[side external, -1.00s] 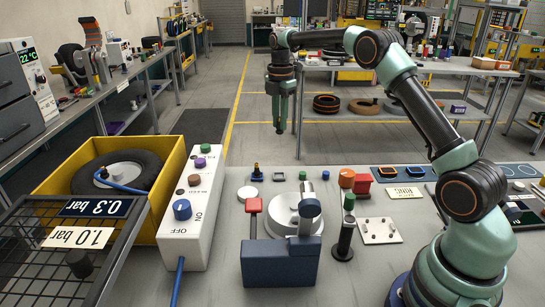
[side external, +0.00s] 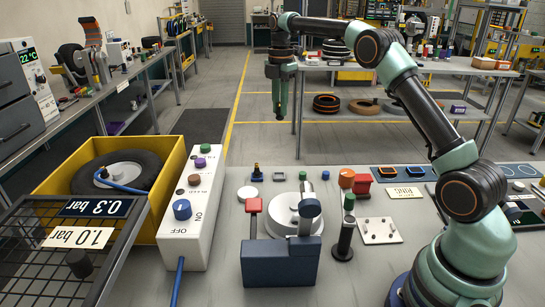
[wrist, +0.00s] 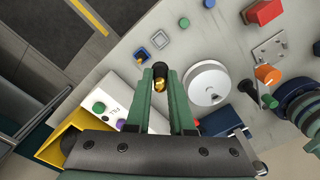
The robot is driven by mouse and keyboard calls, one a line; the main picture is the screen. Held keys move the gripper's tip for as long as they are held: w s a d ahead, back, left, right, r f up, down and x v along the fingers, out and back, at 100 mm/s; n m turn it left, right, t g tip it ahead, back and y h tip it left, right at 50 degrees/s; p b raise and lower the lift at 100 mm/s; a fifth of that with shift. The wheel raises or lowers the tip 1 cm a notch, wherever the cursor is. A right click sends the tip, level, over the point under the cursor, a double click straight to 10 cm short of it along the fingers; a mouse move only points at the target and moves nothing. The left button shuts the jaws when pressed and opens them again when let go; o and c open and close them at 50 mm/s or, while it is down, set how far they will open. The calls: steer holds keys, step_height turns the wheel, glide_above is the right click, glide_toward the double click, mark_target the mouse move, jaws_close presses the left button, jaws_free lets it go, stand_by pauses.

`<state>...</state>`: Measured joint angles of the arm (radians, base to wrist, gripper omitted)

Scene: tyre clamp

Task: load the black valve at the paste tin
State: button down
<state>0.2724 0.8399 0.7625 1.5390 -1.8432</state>
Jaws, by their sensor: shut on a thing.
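My gripper (side external: 279,112) hangs at the far end of my arm, in the air beyond the far edge of the grey bench top. Its two green fingers are shut on the black valve (wrist: 159,72), whose dark end and brass part show between the fingertips in the wrist view. In the side view the valve is too small to make out clearly. A white round, tin-like drum (side external: 281,214) stands behind a dark blue block; its top shows in the wrist view (wrist: 206,86). I cannot tell whether this is the paste tin.
A white switch box (side external: 184,240) and a yellow crate (side external: 171,160) with a tyre stand at the left. A red-topped lever (side external: 254,205), an orange cylinder (side external: 347,178) and a holed plate (side external: 380,232) stand on the bench. The air around my gripper looks clear.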

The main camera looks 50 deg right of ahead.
steer(key=shift+w+a+f, duration=0.1)
steer(key=shift+a+f, duration=2.1)
steer(key=shift+f, duration=0.75)
steer(key=shift+w+a+f, duration=0.1)
steer(key=shift+a+f, duration=2.05)
steer(key=shift+f, duration=0.85)
steer(key=shift+a+f, duration=2.2)
steer(key=shift+f, duration=0.75)
steer(key=shift+f, duration=0.6)
step_height(320, 180, up, 7)
steer(key=shift+r, duration=0.1)
